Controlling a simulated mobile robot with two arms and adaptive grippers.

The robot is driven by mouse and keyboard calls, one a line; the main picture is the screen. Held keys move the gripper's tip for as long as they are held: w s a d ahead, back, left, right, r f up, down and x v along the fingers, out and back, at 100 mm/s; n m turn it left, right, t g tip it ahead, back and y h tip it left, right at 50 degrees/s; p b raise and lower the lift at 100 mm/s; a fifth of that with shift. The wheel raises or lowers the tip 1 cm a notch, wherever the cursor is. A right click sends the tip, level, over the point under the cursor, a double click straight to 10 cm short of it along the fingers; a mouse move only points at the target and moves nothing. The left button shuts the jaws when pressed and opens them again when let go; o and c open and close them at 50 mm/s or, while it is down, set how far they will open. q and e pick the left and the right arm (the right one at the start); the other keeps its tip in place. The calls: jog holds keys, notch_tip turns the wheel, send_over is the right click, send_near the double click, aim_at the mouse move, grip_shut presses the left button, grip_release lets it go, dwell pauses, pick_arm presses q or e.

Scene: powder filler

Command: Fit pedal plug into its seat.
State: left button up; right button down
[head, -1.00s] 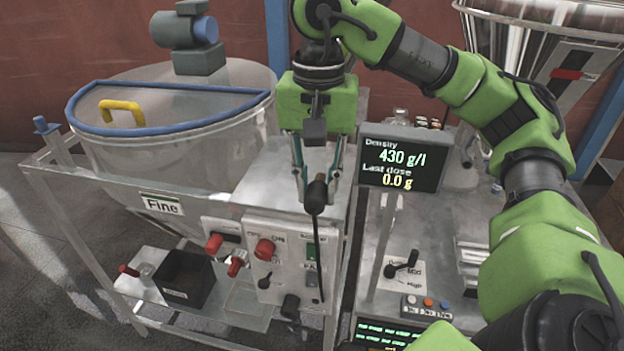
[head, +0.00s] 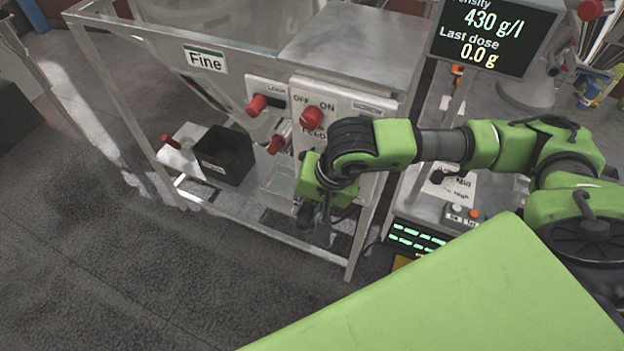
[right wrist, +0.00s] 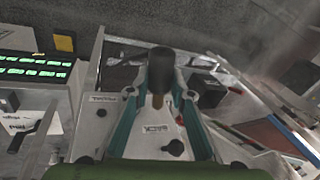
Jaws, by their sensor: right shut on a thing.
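My right gripper (head: 322,222) points down in front of the control panel (head: 345,100), beside its lower part. In the right wrist view its two teal-sided fingers (right wrist: 160,80) are shut on the pedal plug (right wrist: 160,62), a dark, rounded cylinder. In the head view my own gripper and wrist mostly hide the plug. A dark stubby fitting (head: 304,214) shows low on the panel, just left of the gripper; I cannot tell whether it is the seat. No contact between plug and seat can be made out. My left gripper is not in view.
Red knobs (head: 313,117) stick out of the panel close to my wrist. A black bin (head: 225,154) sits left of it inside the metal frame. A lit green display (head: 415,238) stands low at the right. The floor at front left is clear.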

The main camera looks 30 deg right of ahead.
pick_arm(q)
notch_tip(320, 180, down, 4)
jog(key=b, duration=0.2)
jog(key=shift+b, duration=0.4)
pick_arm(e)
notch_tip(320, 180, down, 8)
jog(key=s+a+m+t, duration=0.1)
jog(key=s+m, duration=0.1)
jog(key=m, duration=0.1)
jog(key=shift+r+t+h, duration=0.2)
jog(key=shift+t+h, duration=0.1)
jog(key=shift+w, duration=0.15)
pick_arm(q)
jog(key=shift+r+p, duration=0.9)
jog(key=shift+p, duration=0.05)
pick_arm(e)
jog(key=w+d, duration=0.6)
jog(key=d, duration=0.1)
jog(key=shift+w+d, duration=0.2)
jog(key=shift+d, duration=0.1)
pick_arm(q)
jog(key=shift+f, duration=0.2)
pick_arm(e)
jog(key=shift+w+d, duration=0.15)
jog(key=c, duration=1.7)
grip_release()
